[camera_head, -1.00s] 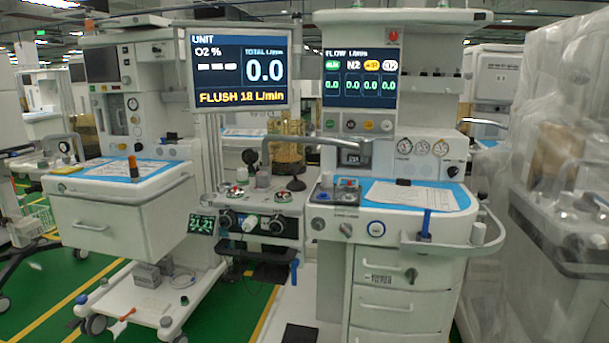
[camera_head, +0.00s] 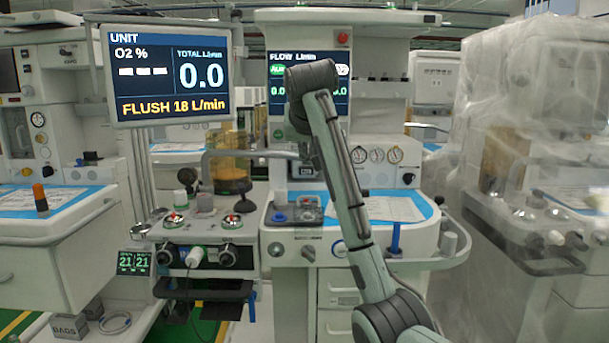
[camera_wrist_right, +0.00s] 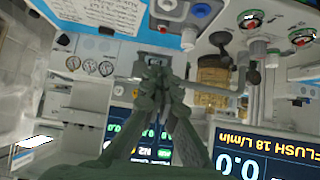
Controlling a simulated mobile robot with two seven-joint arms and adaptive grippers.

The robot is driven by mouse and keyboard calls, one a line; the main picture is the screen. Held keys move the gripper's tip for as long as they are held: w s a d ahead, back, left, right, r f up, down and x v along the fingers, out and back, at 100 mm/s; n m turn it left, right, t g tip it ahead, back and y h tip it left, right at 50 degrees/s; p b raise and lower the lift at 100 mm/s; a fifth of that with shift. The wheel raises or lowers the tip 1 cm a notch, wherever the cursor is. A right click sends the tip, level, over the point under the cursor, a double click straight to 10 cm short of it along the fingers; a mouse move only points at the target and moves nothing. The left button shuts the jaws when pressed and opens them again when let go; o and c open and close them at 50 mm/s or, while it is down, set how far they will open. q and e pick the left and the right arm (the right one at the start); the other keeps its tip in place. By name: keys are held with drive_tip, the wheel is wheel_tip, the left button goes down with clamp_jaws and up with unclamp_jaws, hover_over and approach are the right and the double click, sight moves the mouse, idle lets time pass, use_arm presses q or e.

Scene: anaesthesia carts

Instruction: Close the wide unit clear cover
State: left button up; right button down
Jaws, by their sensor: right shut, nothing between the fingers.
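The wide unit (camera_head: 290,250) is the white cart in the middle of the head view, with a blue-edged worktop. On its left end is a small grey panel with a blue knob (camera_head: 279,217). A faint see-through piece, which seems to be the clear cover (camera_head: 308,200), stands at this panel; its exact angle is hard to tell. My right arm crosses in front of the unit. My right gripper (camera_wrist_right: 160,66) shows in the wrist view with its fingers together and empty, apart from the panel. In the head view its fingertips are mostly hidden by my arm. My left gripper is out of view.
A large screen (camera_head: 172,75) stands left of the unit, above a knob module (camera_head: 200,255). A grey bent pipe (camera_head: 240,155) runs across toward the unit. A paper (camera_head: 390,208) lies on the worktop. Plastic-wrapped equipment (camera_head: 530,140) stands close on the right.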

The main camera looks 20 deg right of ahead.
sight(309, 197)
drive_tip(key=w+f, duration=0.1)
drive_tip(key=f, duration=0.1)
drive_tip(key=w+d+f, duration=0.1)
drive_tip(key=w+f, duration=0.1)
drive_tip(key=f, duration=0.1)
drive_tip(key=w+f+p, duration=0.1)
drive_tip(key=f, duration=0.1)
drive_tip(key=shift+w+d+f, duration=0.2)
drive_tip(key=shift+w+f, duration=0.05)
drive_tip(key=shift+f, duration=0.15)
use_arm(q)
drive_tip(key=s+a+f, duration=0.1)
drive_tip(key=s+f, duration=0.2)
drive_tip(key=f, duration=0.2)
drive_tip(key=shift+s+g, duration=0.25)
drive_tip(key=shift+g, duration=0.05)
use_arm(e)
drive_tip(key=shift+s+a+f, duration=0.15)
drive_tip(key=shift+s+f, duration=0.15)
drive_tip(key=shift+s, duration=0.15)
